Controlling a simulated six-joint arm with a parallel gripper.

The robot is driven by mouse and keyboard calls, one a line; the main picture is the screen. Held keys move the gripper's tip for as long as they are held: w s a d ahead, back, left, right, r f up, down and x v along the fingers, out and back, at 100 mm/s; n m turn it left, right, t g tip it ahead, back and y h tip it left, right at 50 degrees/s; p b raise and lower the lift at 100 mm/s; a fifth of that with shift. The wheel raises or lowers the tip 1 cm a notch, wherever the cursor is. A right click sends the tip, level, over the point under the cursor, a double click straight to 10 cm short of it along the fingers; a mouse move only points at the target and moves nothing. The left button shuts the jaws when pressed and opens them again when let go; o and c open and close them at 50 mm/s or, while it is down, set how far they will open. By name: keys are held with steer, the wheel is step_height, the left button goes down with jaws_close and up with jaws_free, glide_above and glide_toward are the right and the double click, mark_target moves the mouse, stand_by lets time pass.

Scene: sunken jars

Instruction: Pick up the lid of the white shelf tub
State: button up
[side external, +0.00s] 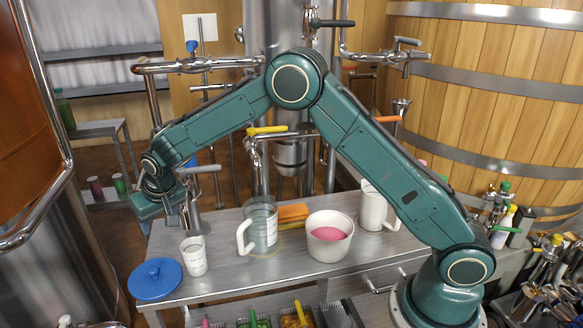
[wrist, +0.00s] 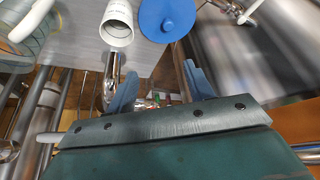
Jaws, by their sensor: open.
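A round blue lid with a central knob (side external: 155,279) lies flat at the left end of the metal table. It also shows at the top of the wrist view (wrist: 178,30), beyond my fingertips. A white tub with pink contents (side external: 328,252) stands open near the table's middle. I cannot tell for certain that the blue lid belongs to it. My gripper (side external: 158,216) is open and empty, above and behind the lid, apart from it. Its two blue fingers show spread in the wrist view (wrist: 160,72).
A small white cup (side external: 194,262) stands just right of the lid; the wrist view shows it too (wrist: 117,24). A clear handled jug (side external: 262,228), an orange block (side external: 293,213) and a white mug (side external: 373,208) stand farther right. A chrome tap and pipes rise behind the table.

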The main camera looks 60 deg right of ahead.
step_height(320, 180, down, 8)
steer(key=w+a, duration=0.2)
steer(key=shift+w+a+r, duration=0.2)
steer(key=shift+w, duration=0.2)
glide_above(153, 270)
steer(key=s, duration=0.2)
steer(key=shift+s+a+f, duration=0.1)
steer(key=shift+f, duration=1.9)
steer(key=shift+s+a+f, duration=0.1)
steer(key=shift+f, duration=1.85)
steer(key=shift+w+f, duration=0.1)
steer(key=shift+x, duration=2.45)
steer(key=c, duration=1.1)
